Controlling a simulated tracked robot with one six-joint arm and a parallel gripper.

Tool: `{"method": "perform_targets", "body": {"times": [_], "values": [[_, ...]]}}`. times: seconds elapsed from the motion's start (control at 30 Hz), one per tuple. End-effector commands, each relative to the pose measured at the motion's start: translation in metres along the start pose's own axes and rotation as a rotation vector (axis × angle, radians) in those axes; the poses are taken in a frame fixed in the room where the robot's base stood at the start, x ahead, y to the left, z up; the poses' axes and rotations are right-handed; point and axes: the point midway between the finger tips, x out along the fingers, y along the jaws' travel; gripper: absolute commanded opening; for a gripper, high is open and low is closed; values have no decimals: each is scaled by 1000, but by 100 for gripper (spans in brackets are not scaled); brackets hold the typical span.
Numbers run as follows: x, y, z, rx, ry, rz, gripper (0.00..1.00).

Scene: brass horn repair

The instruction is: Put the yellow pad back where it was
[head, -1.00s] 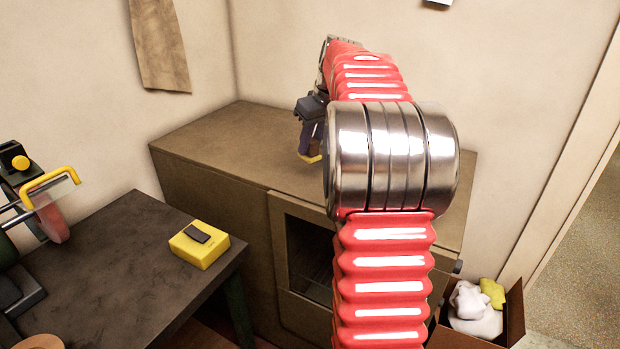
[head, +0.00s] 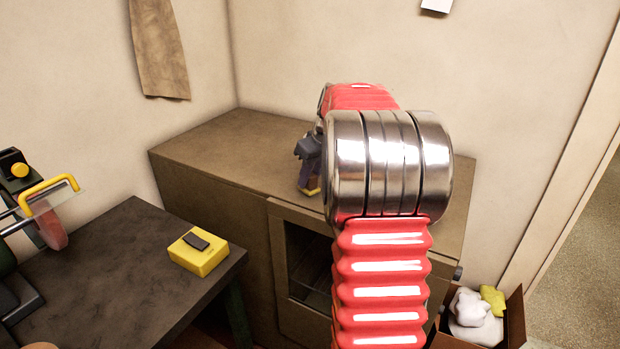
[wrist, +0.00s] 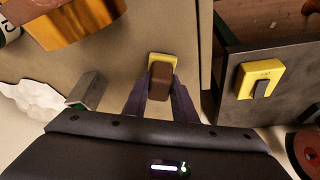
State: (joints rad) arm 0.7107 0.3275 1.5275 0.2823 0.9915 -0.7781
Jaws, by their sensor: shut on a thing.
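My gripper (head: 308,178) is over the brown cabinet top (head: 215,143), partly hidden behind my arm. In the wrist view its two dark purple fingers (wrist: 161,92) are shut on a small block with a brown upper part and a yellow base. I take this as the yellow pad (wrist: 163,59). Its yellow edge also shows low under the gripper in the head view (head: 312,191). The pad is at or just above the cabinet top; I cannot tell whether it touches.
A yellow box (head: 199,252) with a dark top piece sits on the dark bench (head: 110,265) at left. In the wrist view, a grey block (wrist: 86,90), white crumpled cloth (wrist: 35,98) and a large orange-brown object (wrist: 75,22) are left of the pad. A carton (head: 515,318) holds rags.

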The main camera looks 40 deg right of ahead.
Motion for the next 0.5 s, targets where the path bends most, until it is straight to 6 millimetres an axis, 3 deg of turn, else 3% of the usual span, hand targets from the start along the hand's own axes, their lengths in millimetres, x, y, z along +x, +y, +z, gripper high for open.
{"method": "perform_targets", "body": {"times": [0.4,0.43,0.5], "values": [[6,0,2,-1,0,0,4],[6,0,2,-1,1,0,26],[6,0,2,-1,1,0,31]]}}
